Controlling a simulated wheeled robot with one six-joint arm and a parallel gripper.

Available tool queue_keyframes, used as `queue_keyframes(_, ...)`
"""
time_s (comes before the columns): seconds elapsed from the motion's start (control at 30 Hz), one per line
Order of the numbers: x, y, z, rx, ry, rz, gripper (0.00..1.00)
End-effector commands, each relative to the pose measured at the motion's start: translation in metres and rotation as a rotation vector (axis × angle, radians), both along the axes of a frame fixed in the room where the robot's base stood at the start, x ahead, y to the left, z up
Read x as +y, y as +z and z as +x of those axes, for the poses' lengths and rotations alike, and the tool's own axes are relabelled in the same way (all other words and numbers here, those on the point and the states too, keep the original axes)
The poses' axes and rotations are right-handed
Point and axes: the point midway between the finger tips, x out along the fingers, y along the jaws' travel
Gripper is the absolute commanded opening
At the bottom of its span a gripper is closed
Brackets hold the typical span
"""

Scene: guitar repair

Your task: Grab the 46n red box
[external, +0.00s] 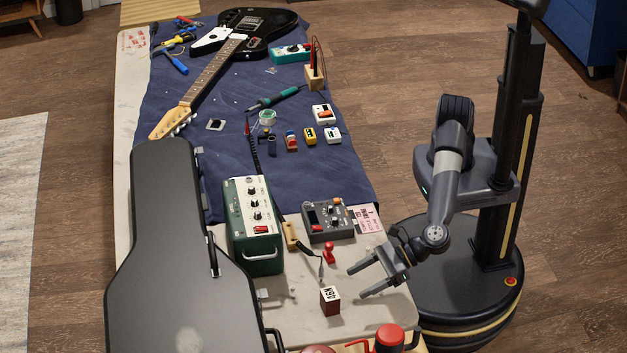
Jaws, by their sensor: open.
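The red box (330,301) stands near the front right of the table. It is small, with dark red sides and a white top that bears dark lettering like "46N". My gripper (354,283) is open and empty. It reaches in from the right, just to the right of the box and above the table. Its fingers point left, towards the box. The fingers look apart from the box, but I cannot tell their exact height.
A small red object (329,253) stands behind the box, beside a cable. A grey pedal (327,220) and a green amplifier (254,226) stand farther back. A black guitar case (180,260) fills the left. A red-topped item (389,338) is at the front edge.

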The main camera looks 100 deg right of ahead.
Motion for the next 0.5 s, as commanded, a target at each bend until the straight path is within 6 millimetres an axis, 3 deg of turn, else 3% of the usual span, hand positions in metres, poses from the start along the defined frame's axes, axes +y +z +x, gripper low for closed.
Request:
queue_keyframes(0.1,0.001,-0.007,0.019,0.001,-0.002,-0.001,0.69)
queue_keyframes(0.5,0.006,-0.018,0.056,0.001,-0.003,0.000,0.69)
